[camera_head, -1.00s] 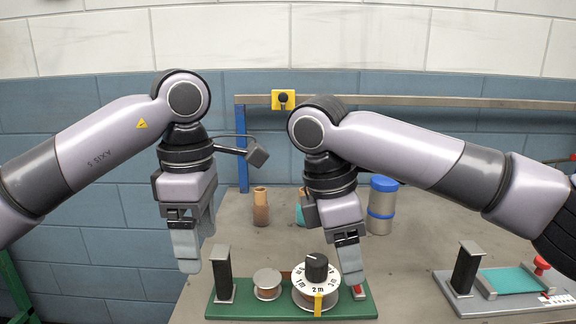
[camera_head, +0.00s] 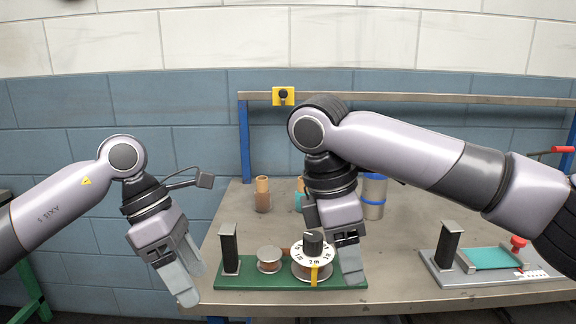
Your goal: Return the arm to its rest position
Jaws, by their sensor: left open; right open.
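My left gripper (camera_head: 188,277) hangs tilted in front of the table's left front corner, left of the green board. It is open, with nothing between its fingers. My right gripper (camera_head: 350,262) points down at the right end of the green board, beside the numbered dial. It is open; its fingertips overlap the board's right end, and I cannot tell whether they touch it. The green board (camera_head: 245,281) carries a dark post (camera_head: 229,247), a small spool (camera_head: 269,259) and a white numbered dial (camera_head: 312,265) with a black knob.
The metal table (camera_head: 400,235) holds a brown bottle (camera_head: 262,196) and a blue-banded container (camera_head: 373,197) behind. A grey board (camera_head: 448,277) with a teal pad and red knob sits at right. A rail with a yellow switch box (camera_head: 283,96) runs behind.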

